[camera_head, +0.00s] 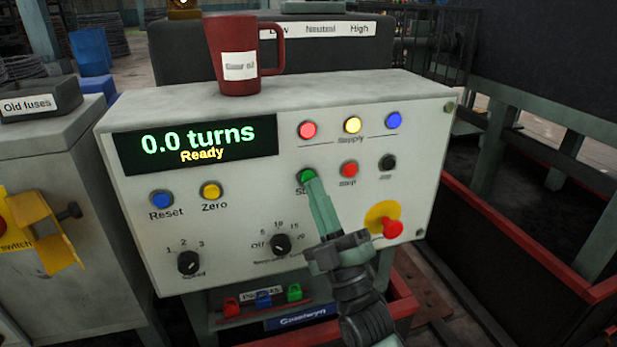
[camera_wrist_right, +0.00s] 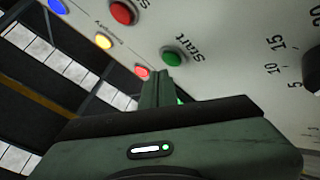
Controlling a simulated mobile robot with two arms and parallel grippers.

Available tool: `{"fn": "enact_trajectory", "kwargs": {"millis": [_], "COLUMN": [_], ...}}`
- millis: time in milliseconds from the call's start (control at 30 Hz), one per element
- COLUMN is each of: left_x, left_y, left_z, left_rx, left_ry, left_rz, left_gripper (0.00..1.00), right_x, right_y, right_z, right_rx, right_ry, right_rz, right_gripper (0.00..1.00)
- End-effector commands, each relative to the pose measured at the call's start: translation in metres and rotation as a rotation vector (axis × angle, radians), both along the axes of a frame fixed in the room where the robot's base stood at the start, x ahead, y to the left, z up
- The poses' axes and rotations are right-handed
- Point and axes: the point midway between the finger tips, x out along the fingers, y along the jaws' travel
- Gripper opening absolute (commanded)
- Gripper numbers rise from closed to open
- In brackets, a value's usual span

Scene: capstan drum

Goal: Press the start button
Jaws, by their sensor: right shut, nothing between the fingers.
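The green start button (camera_head: 306,176) is on the front of a pale control box (camera_head: 235,240), in the middle of the panel. The display (camera_head: 197,146) reads "0.0 turns" and "Ready". My right gripper (camera_head: 314,184) is shut and empty, its fingertips at the lower edge of the start button in the head view, covering part of its label. In the right wrist view the start button (camera_wrist_right: 172,56) shows just beyond the fingertips (camera_wrist_right: 158,74). I cannot tell whether the fingertips touch it. My left gripper is not in view.
The red stop button (camera_head: 349,170) and a black button (camera_head: 388,162) sit right of start. A red emergency knob (camera_head: 392,229) on yellow is below right, close to my right arm. A red mug (camera_head: 236,55) stands on top of the box.

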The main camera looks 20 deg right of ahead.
Motion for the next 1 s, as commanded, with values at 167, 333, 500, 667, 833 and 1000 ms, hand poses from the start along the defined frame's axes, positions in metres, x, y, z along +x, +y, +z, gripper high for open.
{"fn": "enact_trajectory", "kwargs": {"millis": [167, 333, 500, 667, 833, 1000], "left_x": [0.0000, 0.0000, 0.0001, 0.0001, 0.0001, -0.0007], "left_y": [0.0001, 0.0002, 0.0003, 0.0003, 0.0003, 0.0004], "left_z": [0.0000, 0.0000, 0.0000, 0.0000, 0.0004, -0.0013], "left_rx": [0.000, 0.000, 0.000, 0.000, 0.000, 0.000], "left_ry": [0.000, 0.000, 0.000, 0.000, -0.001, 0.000], "left_rz": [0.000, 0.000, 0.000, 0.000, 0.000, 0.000], "left_gripper": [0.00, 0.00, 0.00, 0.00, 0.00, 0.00], "right_x": [0.0000, 0.0000, 0.0000, 0.0000, 0.0021, 0.0077], "right_y": [0.0000, 0.0000, 0.0000, 0.0000, 0.0001, 0.0003], "right_z": [0.0000, 0.0000, 0.0000, 0.0000, 0.0003, 0.0010], "right_rx": [0.000, 0.000, 0.000, 0.000, -0.001, -0.001], "right_ry": [0.000, 0.000, 0.000, 0.000, 0.000, -0.002], "right_rz": [0.000, 0.000, 0.000, 0.000, -0.001, 0.000], "right_gripper": [0.00, 0.00, 0.00, 0.00, 0.00, 0.00]}}
